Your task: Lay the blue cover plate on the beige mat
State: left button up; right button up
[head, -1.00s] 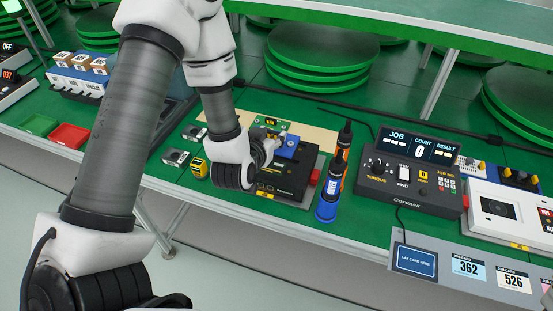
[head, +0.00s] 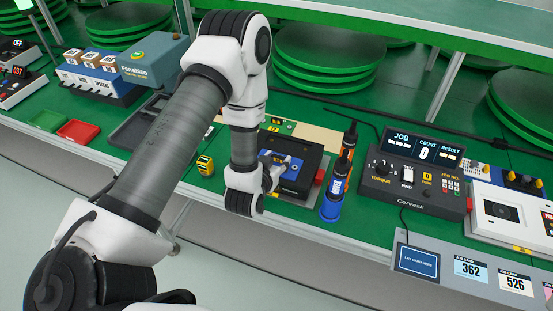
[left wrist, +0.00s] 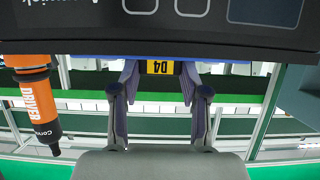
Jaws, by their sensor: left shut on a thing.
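My left gripper (head: 273,172) is at the front of a black fixture box, low over the bench. It is shut on the blue cover plate (head: 290,165), which is partly hidden by the fingers in the head view. In the left wrist view, the plate's yellow D4 label (left wrist: 159,67) shows between the two fingers (left wrist: 158,85). The beige mat (head: 320,137) lies behind the black box, largely hidden by it and by my arm. The plate is apart from the visible part of the mat. My right gripper is not in view.
The black box (head: 309,160) stands between my gripper and the mat. A blue and orange driver (head: 336,185) stands right of it, with a controller (head: 412,190) beyond. A yellow tape measure (head: 205,165) and a dark tray (head: 140,125) are to the left.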

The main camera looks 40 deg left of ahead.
pick_arm(q)
jog(key=shift+f, duration=0.1)
jog(key=shift+f, duration=0.15)
jog(key=o, duration=1.3)
